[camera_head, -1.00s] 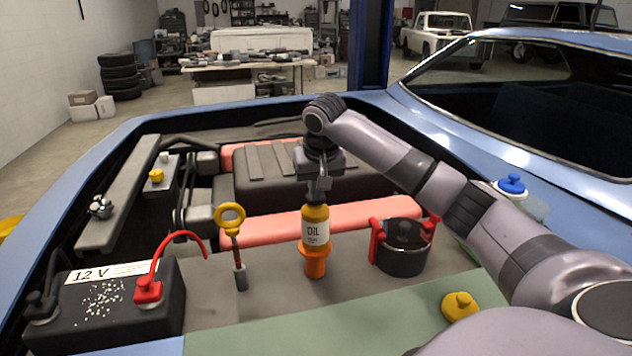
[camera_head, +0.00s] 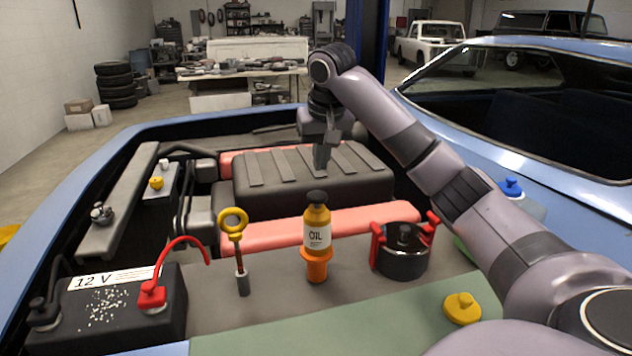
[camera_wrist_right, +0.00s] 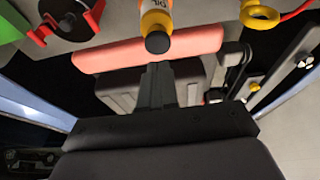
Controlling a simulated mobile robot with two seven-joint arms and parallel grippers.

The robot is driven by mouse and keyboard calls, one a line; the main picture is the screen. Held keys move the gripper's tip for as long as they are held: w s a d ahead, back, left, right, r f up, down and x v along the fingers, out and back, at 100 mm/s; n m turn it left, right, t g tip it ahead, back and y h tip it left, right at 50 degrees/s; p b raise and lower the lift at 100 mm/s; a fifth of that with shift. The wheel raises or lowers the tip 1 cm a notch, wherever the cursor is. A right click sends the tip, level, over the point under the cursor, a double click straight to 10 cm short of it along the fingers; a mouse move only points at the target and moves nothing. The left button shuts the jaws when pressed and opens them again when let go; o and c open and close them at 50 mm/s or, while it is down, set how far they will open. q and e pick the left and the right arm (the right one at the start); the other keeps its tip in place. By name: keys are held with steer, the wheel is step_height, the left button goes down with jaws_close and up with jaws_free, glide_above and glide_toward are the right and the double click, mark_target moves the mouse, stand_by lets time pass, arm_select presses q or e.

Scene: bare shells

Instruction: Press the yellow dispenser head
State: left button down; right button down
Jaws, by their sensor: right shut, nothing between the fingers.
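My right gripper (camera_head: 322,160) is shut and empty, with fingers pointing down, above and behind the oil bottle (camera_head: 318,232). The bottle is yellow with a white label and a black cap (camera_head: 317,197), and stands upright in an orange funnel-like holder (camera_head: 317,268). In the right wrist view the shut fingers (camera_wrist_right: 158,66) point toward the black cap (camera_wrist_right: 158,42), and a gap to it shows in the head view. Yellow parts include a small yellow cap (camera_head: 156,183) at left and a yellow knob-like piece (camera_head: 462,308) at lower right. I cannot tell which is the dispenser head.
A yellow-ringed dipstick (camera_head: 233,222) stands left of the bottle. A black pot with red handles (camera_head: 403,252) stands right. A 12 V battery (camera_head: 110,310) with a red cable is at front left. A ribbed dark engine cover (camera_head: 300,185) lies behind. The green mat (camera_head: 350,325) is mostly clear.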

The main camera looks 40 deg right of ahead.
steer(key=shift+v, duration=2.15)
